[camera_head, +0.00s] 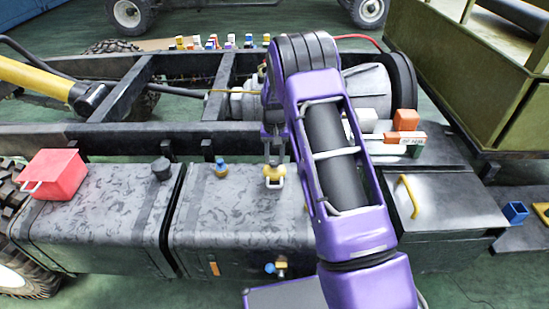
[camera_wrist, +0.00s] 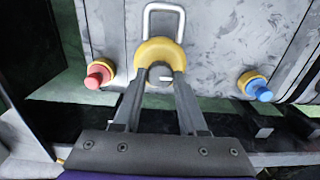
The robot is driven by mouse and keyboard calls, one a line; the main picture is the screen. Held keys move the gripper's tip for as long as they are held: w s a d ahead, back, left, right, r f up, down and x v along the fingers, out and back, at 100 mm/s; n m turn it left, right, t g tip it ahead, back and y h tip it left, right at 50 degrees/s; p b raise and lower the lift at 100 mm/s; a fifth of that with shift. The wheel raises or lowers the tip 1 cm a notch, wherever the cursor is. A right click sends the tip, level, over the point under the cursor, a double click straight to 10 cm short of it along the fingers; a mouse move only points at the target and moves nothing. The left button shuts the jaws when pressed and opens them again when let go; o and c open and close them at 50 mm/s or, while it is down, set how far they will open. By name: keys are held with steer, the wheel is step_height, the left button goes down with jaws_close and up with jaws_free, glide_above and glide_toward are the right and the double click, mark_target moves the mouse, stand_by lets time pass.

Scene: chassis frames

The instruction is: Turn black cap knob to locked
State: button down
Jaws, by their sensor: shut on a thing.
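A yellow round fitting (camera_wrist: 158,52) with a pale metal loop sits on the mottled grey tank in the wrist view. It also shows in the head view (camera_head: 274,170), below my gripper (camera_head: 273,150). In the wrist view my gripper (camera_wrist: 160,76) is shut on a small dark knob at the middle of this fitting. The fingertips hide most of the knob, so I cannot tell its turn position. A separate black cap (camera_head: 162,168) stands on the left tank in the head view, apart from my gripper.
A blue knob (camera_wrist: 258,89) and a red knob (camera_wrist: 98,74) flank the fitting on yellow bases. A red box (camera_head: 54,172) sits on the left tank. Small boxes (camera_head: 405,120) lie right of my arm. Dark frame rails run behind the tanks.

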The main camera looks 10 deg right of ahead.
mark_target(275, 161)
stand_by(0.4)
steer(key=shift+c, duration=2.2)
jaws_free()
step_height(275, 161, up, 17)
steer(key=p, duration=0.2)
steer(key=shift+r, duration=0.2)
